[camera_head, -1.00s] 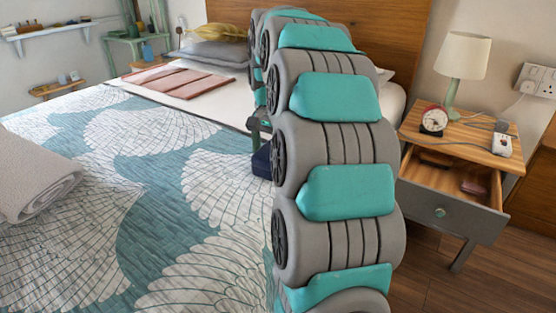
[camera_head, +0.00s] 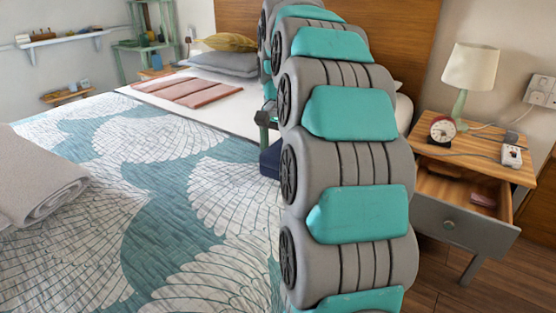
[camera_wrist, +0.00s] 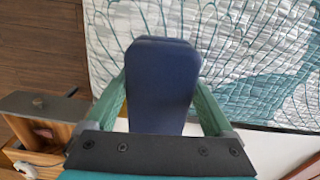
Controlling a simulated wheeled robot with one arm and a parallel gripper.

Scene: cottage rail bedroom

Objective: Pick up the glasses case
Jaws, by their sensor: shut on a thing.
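The glasses case (camera_wrist: 162,84) is dark navy blue with rounded corners. In the wrist view it sits between the two green fingers of my gripper (camera_wrist: 160,108), which is shut on it. In the head view a part of the case (camera_head: 271,158) shows at the left edge of my arm, over the bed's right side. Most of the case and of my gripper (camera_head: 264,122) is hidden behind my arm there. I cannot tell from the head view how far the case is above the bed.
The bed (camera_head: 190,260) fills the left, with a rolled grey towel (camera_head: 35,185) on it. At right stands a nightstand (camera_head: 495,165) with its drawer (camera_head: 455,226) pulled open.

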